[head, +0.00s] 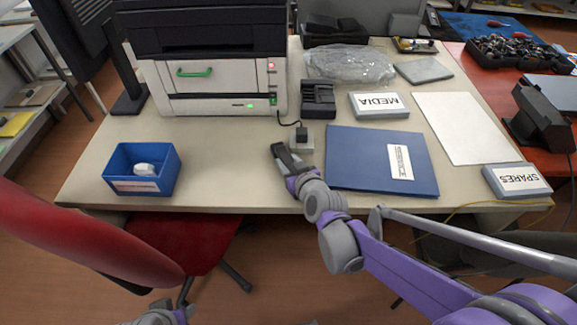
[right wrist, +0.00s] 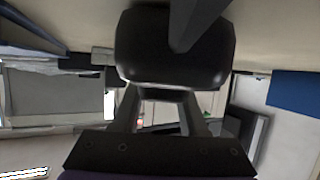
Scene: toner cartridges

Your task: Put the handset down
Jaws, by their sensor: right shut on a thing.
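The handset is a black, rounded thing (right wrist: 175,45) that fills the top middle of the right wrist view. My right gripper (right wrist: 160,105) is shut on it, with one finger on each side of its lower end. In the head view the dark handset (head: 280,152) sticks out past my right gripper (head: 291,166), near the table's front edge, left of the blue folder. I cannot tell whether the handset touches the table.
A blue bin (head: 118,160) holds a white thing at front left. A printer (head: 215,78) stands behind. A black cradle (head: 318,93), a MEDIA box (head: 379,114), a blue folder (head: 350,160) and a SPARES box (head: 516,188) lie rightward. Bare table (head: 225,150) shows between bin and gripper.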

